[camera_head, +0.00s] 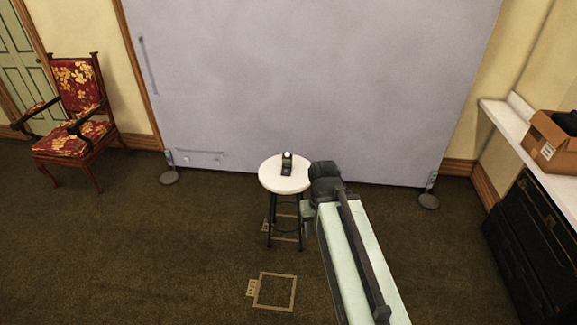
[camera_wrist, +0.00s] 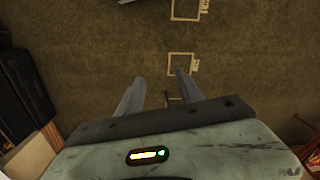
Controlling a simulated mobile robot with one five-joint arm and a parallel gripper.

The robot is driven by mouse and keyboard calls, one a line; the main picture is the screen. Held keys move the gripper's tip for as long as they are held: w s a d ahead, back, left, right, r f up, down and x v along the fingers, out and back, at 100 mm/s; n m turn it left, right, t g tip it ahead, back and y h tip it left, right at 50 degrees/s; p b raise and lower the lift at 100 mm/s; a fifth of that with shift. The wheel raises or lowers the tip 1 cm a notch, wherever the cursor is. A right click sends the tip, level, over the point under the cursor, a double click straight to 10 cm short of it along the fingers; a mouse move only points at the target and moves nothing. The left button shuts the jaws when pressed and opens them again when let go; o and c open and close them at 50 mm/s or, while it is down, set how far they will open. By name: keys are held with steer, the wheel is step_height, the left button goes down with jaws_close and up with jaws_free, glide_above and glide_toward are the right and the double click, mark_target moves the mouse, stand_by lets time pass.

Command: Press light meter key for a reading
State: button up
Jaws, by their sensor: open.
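The light meter (camera_head: 287,162) is a small dark device with a white dome on top. It stands upright on the white round seat of a stool (camera_head: 270,180) in the head view, too small to make out its key. My gripper shows in the wrist view (camera_wrist: 159,82) with two grey fingers spread apart and nothing between them. In the head view my arm reaches up from the lower right, its end just right of the stool; the fingers cannot be made out there. The light meter is not seen in the wrist view.
A grey backdrop panel (camera_head: 310,80) stands behind the stool on round feet. Taped squares (camera_head: 274,292) mark the carpet. A red floral armchair (camera_head: 80,120) is at left. A cardboard box (camera_head: 553,142) sits on a white shelf above black cases (camera_head: 535,250) at right. The front carpet is clear.

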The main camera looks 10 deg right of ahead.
jaws_close()
steer(key=shift+a, duration=0.1)
stand_by(1.4)
